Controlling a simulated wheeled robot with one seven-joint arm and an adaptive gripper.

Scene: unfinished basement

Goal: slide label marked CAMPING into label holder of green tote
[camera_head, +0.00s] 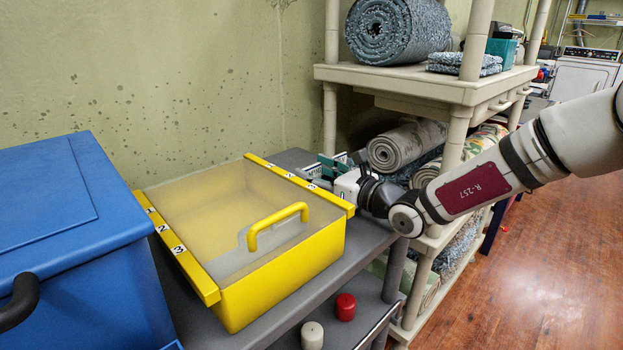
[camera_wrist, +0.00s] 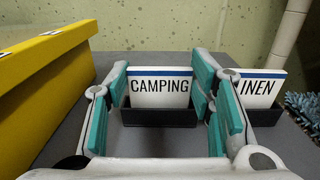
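The white label marked CAMPING (camera_wrist: 160,88), with a blue stripe along its top, stands upright in a small black stand (camera_wrist: 159,117) in the wrist view. My gripper (camera_wrist: 164,92) is open, with one teal-padded finger on each side of the label; I cannot tell whether either pad touches it. In the head view my gripper (camera_head: 334,172) is low behind the yellow box's right edge, and the CAMPING label cannot be read there. No tote that is clearly green shows in either view.
A second label reading "INEN" (camera_wrist: 259,88), partly covered by my right finger, stands to the right. A yellow box (camera_head: 285,275) is close on the left, with a blue bin (camera_head: 75,215) beyond. A beige shelf (camera_head: 430,83) with rolled rugs and a teal container (camera_head: 503,49) stands behind.

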